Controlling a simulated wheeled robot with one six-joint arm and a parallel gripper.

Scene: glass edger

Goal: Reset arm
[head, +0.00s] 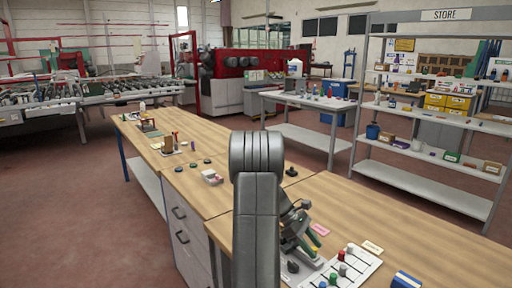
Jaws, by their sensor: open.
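My grey arm (257,215) stands upright in the middle of the head view, in front of the long wooden bench (350,212). Its rounded top joint (257,155) is above the bench surface. I cannot tell whether anything is held.
Store shelves (425,167) stand right. Red floor (90,205) is clear at left.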

